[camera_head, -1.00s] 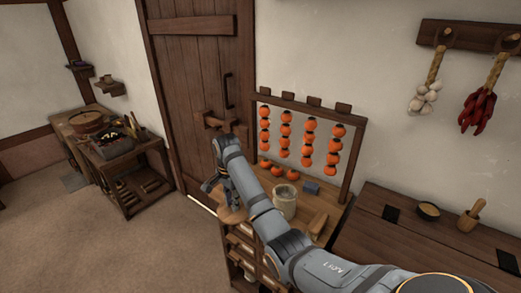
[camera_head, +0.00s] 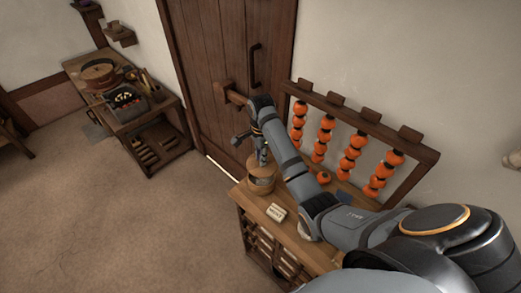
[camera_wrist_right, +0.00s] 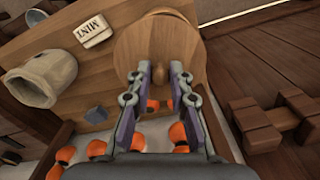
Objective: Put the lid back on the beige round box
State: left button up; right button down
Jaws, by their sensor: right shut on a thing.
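The beige round box (camera_head: 262,185) stands near the left end of the wooden counter. The round wooden lid (camera_head: 257,168) is over its top, and I cannot tell whether it is fully seated. My right gripper (camera_head: 262,158) points down at the lid from above. In the right wrist view the lid (camera_wrist_right: 190,45) fills the space ahead of the fingers, and my right gripper (camera_wrist_right: 160,75) is shut on its small knob (camera_wrist_right: 160,72). The box is hidden under the lid there. My left gripper is not in view.
A small MINT sign (camera_head: 276,212) lies on the counter (camera_head: 290,228) near the box. A pale pot (camera_wrist_right: 42,75), a blue block (camera_wrist_right: 96,113) and a rack of hanging orange fruit (camera_head: 355,145) are close to my arm. A door (camera_head: 225,75) is behind.

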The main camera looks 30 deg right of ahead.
jog(key=f, duration=0.3)
jog(key=w+f, duration=0.1)
jog(key=shift+d+f, duration=0.3)
jog(key=shift+f, duration=0.35)
jog(key=shift+a+f+b, duration=0.1)
jog(key=shift+f+b, duration=0.15)
jog(key=shift+b, duration=0.05)
jog(key=shift+s+f, duration=0.1)
jog(key=shift+f, duration=0.15)
pick_arm(q)
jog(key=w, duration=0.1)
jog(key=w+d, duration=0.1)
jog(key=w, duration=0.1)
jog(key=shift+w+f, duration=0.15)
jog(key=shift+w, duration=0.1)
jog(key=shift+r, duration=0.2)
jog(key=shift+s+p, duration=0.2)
jog(key=shift+p, duration=0.1)
pick_arm(e)
jog(key=shift+f, duration=0.15)
